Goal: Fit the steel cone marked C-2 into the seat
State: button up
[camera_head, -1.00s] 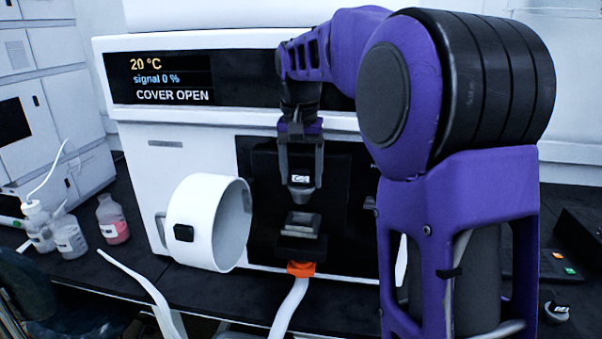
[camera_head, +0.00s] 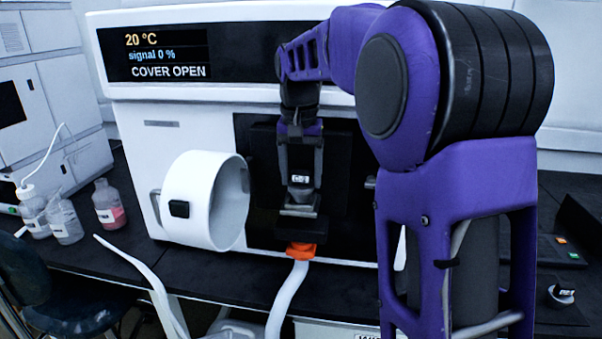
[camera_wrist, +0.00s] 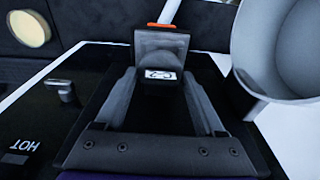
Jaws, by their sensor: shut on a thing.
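The steel cone (camera_head: 300,179) with a white label reading C-2 is between the fingers of my gripper (camera_head: 300,187). My gripper points down and is shut on it. The seat (camera_head: 300,211), a grey block on a dark ledge above an orange fitting, is directly under the fingertips. The cone's lower end is hidden, so I cannot tell whether it is inside the seat. In the wrist view the cone's label (camera_wrist: 161,75) sits between the fingers, right against the grey seat plate (camera_wrist: 162,43).
The round white cover (camera_head: 205,202) stands swung open left of the seat. The instrument's display (camera_head: 165,55) reads COVER OPEN. Bottles (camera_head: 66,222) stand at the left. A small labelled piece (camera_head: 562,294) lies on the dark bench at the right. A white hose (camera_head: 287,300) hangs below the orange fitting (camera_head: 301,249).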

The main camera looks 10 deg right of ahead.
jog(key=shift+f, duration=0.35)
jog(key=o, duration=1.6)
jog(key=shift+c, duration=0.2)
jog(key=shift+r, duration=0.1)
notch_tip(320, 180, up, 17)
jog(key=s+p, duration=0.2)
jog(key=p, duration=0.2)
jog(key=shift+a, duration=0.4)
